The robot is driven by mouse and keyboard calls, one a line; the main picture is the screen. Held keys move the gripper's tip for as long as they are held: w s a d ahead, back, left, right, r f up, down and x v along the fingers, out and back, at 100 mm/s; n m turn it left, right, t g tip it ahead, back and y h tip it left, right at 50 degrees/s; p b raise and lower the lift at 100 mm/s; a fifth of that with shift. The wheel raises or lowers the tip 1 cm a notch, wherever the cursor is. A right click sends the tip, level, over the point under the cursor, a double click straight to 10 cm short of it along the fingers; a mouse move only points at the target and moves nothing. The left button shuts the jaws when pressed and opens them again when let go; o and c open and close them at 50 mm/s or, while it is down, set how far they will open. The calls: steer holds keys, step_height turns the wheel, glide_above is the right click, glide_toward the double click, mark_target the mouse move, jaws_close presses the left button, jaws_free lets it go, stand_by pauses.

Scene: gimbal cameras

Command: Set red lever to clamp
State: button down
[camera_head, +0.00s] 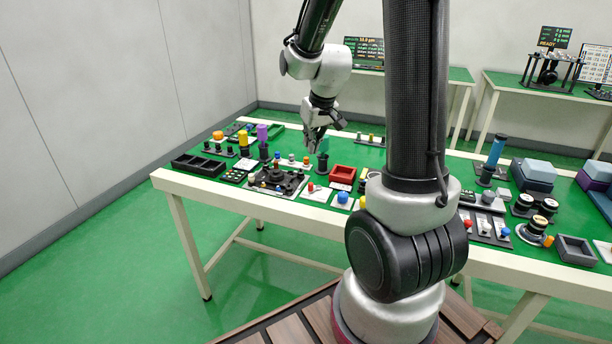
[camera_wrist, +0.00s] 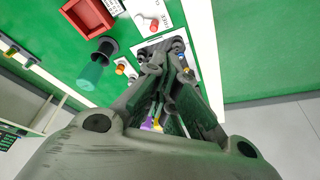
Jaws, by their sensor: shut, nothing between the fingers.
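My gripper (camera_head: 313,143) hangs above the left part of the green table and points down. In the wrist view my gripper (camera_wrist: 166,62) has its fingers drawn together with nothing held. A red knob (camera_head: 311,187) stands on a white plate at the table's front edge. It also shows in the wrist view as a red-tipped lever (camera_wrist: 153,25), beyond the fingertips and apart from them. The lettering on its plate is too small to read. A grey panel with dark parts (camera_head: 262,188) stands left of it, and my fingers partly cover the panel in the wrist view.
A red tray (camera_head: 342,174), a dark post with a teal top (camera_head: 322,160) and a blue knob (camera_head: 342,197) stand near. Dark trays (camera_head: 197,165) and coloured cylinders fill the left end. My arm hides the table's middle.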

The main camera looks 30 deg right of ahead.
steer(key=w+d+f, duration=0.2)
steer(key=w+f, duration=0.1)
steer(key=f, duration=0.2)
steer(key=shift+w+f, duration=0.15)
steer(key=shift+f, duration=0.2)
steer(key=shift+f, duration=0.1)
steer(key=x, duration=1)
